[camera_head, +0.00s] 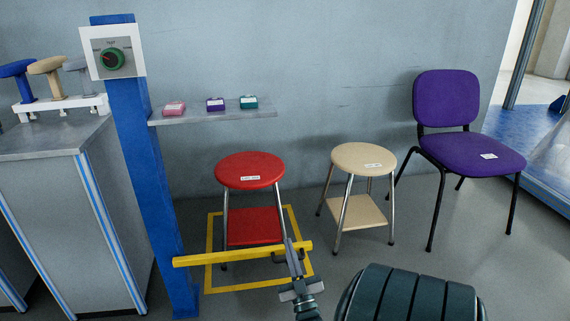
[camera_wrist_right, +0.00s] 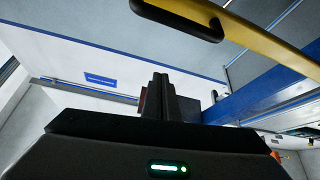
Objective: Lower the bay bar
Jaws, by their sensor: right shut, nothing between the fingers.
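The yellow bay bar (camera_head: 225,257) reaches out roughly level from the blue post (camera_head: 140,170), low in front of the red stool (camera_head: 250,170). My right gripper (camera_head: 291,250) is shut and empty at the bar's free right end, overlapping it in the head view. I cannot tell whether they touch. In the right wrist view, the bar (camera_wrist_right: 270,45) crosses the upper right with a black handle (camera_wrist_right: 180,14) on it. My shut fingers (camera_wrist_right: 160,95) are apart from that handle in the picture. My left gripper is not in view.
The red stool stands inside a yellow floor outline (camera_head: 208,270). A cream stool (camera_head: 363,158) and a purple chair (camera_head: 446,100) stand to the right. A panel with a green dial (camera_head: 112,59) is on the post, beside a small shelf (camera_head: 215,115). A grey cabinet (camera_head: 60,200) is left.

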